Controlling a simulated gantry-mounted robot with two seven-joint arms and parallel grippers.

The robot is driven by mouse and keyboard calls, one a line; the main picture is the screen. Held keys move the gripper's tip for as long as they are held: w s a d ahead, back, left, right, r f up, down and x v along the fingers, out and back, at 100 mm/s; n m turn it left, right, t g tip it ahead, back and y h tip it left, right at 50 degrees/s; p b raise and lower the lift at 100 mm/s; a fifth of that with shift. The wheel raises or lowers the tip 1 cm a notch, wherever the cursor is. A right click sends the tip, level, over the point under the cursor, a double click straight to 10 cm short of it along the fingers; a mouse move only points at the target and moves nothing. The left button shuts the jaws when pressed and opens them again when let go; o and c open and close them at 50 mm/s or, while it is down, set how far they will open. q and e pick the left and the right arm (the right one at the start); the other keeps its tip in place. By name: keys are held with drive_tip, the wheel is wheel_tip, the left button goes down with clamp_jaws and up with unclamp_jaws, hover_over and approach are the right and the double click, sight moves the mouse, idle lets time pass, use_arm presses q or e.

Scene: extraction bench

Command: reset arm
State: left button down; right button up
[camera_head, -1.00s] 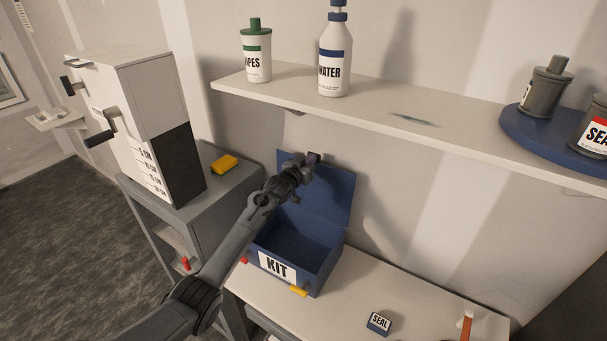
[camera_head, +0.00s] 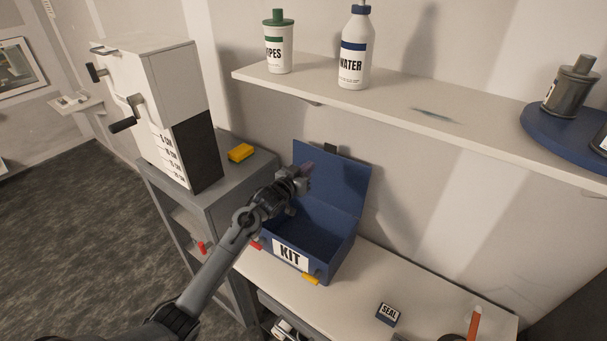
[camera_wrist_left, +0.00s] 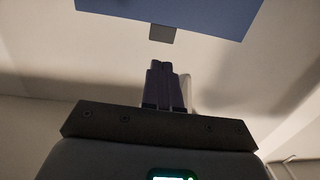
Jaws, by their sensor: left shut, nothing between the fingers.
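My left gripper (camera_head: 306,168) is in front of the raised lid of the blue kit box in the head view. Its fingers are shut with nothing between them, and they also show in the left wrist view (camera_wrist_left: 163,86). The blue kit box (camera_head: 318,262) stands open on the white bench, labelled KIT, its lid (camera_head: 343,187) leaning up toward the wall. In the left wrist view a blue panel with a grey tab (camera_wrist_left: 162,33) lies beyond the fingertips, apart from them. My right gripper is not in view.
A shelf (camera_head: 400,118) above holds a wipes canister (camera_head: 278,45), a water bottle (camera_head: 354,55) and a blue round tray (camera_head: 545,130) with dark canisters. A SEAL block (camera_head: 388,314) lies on the bench (camera_head: 440,300). A yellow block (camera_head: 241,152) sits on the grey cabinet at left.

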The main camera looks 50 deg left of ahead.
use_arm(q)
drive_tip(key=s+d+f+m+g+h+p, duration=0.2)
drive_tip(key=s+d+f+g+h+p, duration=0.25)
drive_tip(key=s+d+f, duration=1.5)
drive_tip(key=s+d+r+m+g, duration=0.1)
drive_tip(key=s+d+r+g, duration=0.2)
drive_tip(key=s+d, duration=0.4)
drive_tip(key=s+d+r+m+g+p, duration=0.1)
drive_tip(key=s+d+r+m+g, duration=0.1)
drive_tip(key=s+d+r+g, duration=0.2)
drive_tip(key=s+d+g, duration=0.1)
drive_tip(key=s+d, duration=0.2)
drive_tip(key=s, duration=0.3)
drive_tip(key=shift+s+g+p, duration=0.2)
drive_tip(key=shift+g+p, duration=0.1)
drive_tip(key=shift+g, duration=0.05)
drive_tip(key=shift+d+r+h, duration=0.1)
drive_tip(key=shift+h, duration=0.15)
